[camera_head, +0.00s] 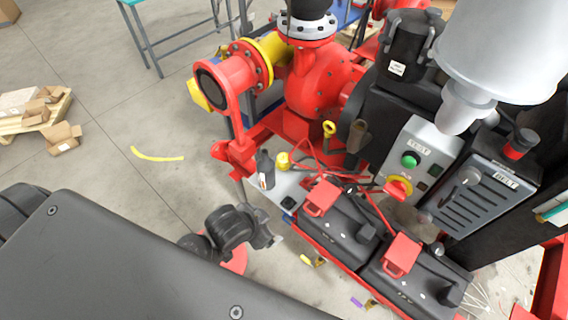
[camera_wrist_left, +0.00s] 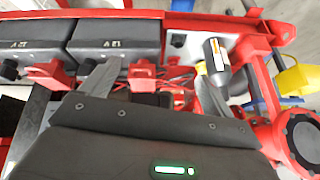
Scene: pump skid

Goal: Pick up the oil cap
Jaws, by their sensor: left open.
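A yellow cap-like piece (camera_head: 283,161), which looks like the oil cap, stands on the pale ledge of the red skid. A dark bottle (camera_head: 265,170) with a white label stands just left of it. My left gripper (camera_head: 272,238) is in front of and below the ledge, apart from both. In the left wrist view its two fingers (camera_wrist_left: 155,88) are spread with nothing held between them. There the bottle (camera_wrist_left: 216,55) shows beyond the right finger, and a bit of yellow (camera_wrist_left: 201,68) shows beside it, mostly hidden. My right gripper is not in view.
Two black batteries (camera_head: 338,228) with red terminal covers and red cables lie right of the ledge. The red pump (camera_head: 318,85) and its flanged pipe rise behind. A control box (camera_head: 420,155) stands at right. The floor at left is mostly open, with a pallet of boxes (camera_head: 35,108).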

